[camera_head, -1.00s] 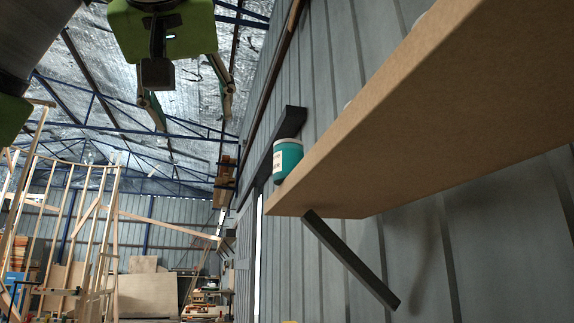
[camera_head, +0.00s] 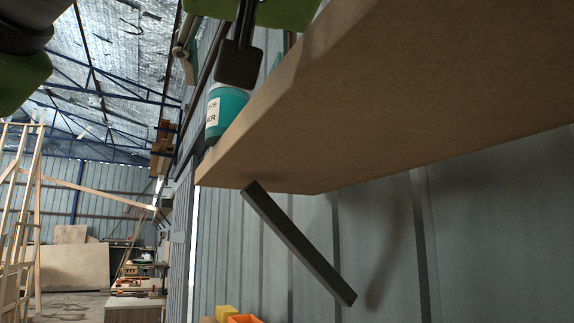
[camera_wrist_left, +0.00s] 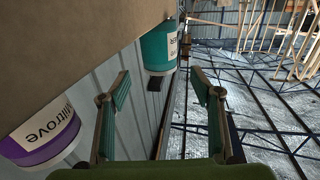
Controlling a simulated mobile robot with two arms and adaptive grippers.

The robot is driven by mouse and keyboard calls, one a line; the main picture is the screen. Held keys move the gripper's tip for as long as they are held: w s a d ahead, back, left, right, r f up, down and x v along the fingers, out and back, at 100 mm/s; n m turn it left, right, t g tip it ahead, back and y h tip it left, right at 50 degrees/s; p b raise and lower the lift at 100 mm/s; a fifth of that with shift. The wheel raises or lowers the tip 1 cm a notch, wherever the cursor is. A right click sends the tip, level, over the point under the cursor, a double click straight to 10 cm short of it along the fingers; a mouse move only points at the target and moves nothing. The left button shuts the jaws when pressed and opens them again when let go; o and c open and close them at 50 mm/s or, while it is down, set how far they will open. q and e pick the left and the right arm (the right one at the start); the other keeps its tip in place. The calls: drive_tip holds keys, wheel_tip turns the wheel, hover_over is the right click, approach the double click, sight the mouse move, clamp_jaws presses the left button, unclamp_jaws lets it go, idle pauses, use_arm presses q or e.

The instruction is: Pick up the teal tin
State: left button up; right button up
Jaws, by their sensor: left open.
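The teal tin (camera_head: 226,112), with a white label, stands on the wooden shelf (camera_head: 400,90) near its left end. The shelf edge hides its base in the head view, and my left gripper partly covers its top. It also shows in the wrist view (camera_wrist_left: 155,48), beyond the fingertips and between the two fingers in the picture. My left gripper (camera_head: 232,65) is open and empty, close to the tin; its spread fingers show in the wrist view (camera_wrist_left: 160,80). The fingers are not visibly around the tin. My right gripper is not in view.
A purple-and-white tin (camera_wrist_left: 40,135) stands further along the shelf, beside my left gripper. A dark bracket (camera_head: 298,243) slants below the shelf against the grey corrugated wall (camera_head: 385,260). An orange bin (camera_head: 244,319) is low down. Open hall lies to the left.

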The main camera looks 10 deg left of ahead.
sight(231, 95)
use_arm(q)
drive_tip(key=shift+x, duration=1.1)
drive_tip(key=shift+w+a+r+p, duration=0.1)
drive_tip(key=shift+w+r+p, duration=0.15)
drive_tip(key=shift+p, duration=0.6)
drive_tip(key=p+x, duration=0.3)
drive_tip(key=x, duration=0.1)
drive_tip(key=shift+w+a+f, duration=0.1)
drive_tip(key=shift+f, duration=0.1)
drive_tip(key=shift+s, duration=0.2)
drive_tip(key=c, duration=1.3)
drive_tip(key=shift+r, duration=0.1)
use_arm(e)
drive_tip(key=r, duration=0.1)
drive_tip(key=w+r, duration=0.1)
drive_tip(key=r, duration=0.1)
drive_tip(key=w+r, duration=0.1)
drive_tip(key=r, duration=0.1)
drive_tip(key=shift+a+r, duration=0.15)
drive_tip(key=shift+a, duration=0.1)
